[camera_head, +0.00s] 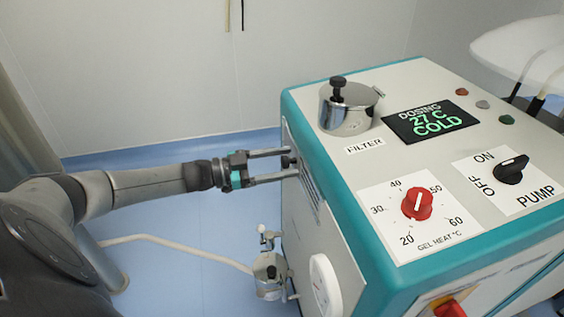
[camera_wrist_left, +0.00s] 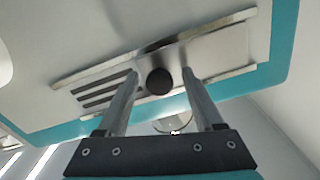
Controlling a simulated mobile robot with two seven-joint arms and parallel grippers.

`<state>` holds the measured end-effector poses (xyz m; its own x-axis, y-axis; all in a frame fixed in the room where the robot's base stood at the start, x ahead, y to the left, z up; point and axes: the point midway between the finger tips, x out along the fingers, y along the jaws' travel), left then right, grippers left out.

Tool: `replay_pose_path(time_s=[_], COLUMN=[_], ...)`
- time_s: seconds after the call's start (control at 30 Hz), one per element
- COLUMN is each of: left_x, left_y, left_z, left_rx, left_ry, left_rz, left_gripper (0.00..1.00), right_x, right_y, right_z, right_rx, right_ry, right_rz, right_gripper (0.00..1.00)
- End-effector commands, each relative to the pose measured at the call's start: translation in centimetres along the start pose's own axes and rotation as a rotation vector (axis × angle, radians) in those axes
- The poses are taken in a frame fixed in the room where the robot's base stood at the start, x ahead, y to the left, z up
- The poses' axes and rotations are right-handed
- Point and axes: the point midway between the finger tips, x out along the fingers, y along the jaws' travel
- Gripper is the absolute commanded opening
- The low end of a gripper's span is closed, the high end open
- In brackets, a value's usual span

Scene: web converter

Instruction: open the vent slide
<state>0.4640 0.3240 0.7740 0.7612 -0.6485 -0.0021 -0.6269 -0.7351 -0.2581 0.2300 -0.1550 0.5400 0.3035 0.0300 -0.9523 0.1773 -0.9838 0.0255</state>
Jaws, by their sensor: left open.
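The vent slide (camera_wrist_left: 215,52) is a flat metal plate between two rails on the side of the machine. Its round black knob (camera_wrist_left: 159,82) sits near the slide's left edge in the wrist view. Dark vent slots (camera_wrist_left: 105,90) show to the left of the knob. In the head view, the slots (camera_head: 308,182) are partly visible on the machine's left side. My left gripper (camera_head: 291,164) is open, with its fingers reaching the side panel. In the wrist view, one finger is on each side of the knob; I cannot tell whether they touch it. My right gripper is out of view.
The machine's top carries a metal filter pot (camera_head: 346,110), a display (camera_head: 430,117), a red heat dial (camera_head: 416,203) and a black pump switch (camera_head: 511,169). A valve with a hose (camera_head: 268,270) stands out from the side below my left gripper. The floor left of the machine is mostly clear.

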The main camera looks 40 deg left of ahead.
Motion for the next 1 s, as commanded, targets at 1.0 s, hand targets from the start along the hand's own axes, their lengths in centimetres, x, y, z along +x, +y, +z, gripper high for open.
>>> replay_pose_path(time_s=[1.0], left_x=[-14.3], left_y=[0.0], left_z=[0.0], left_rx=[0.000], left_ry=[-0.002], left_rz=[-0.001], left_gripper=[0.69], right_x=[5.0], right_y=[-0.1], right_z=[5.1], right_rx=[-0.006], right_ry=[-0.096], right_rz=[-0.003], right_gripper=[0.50])
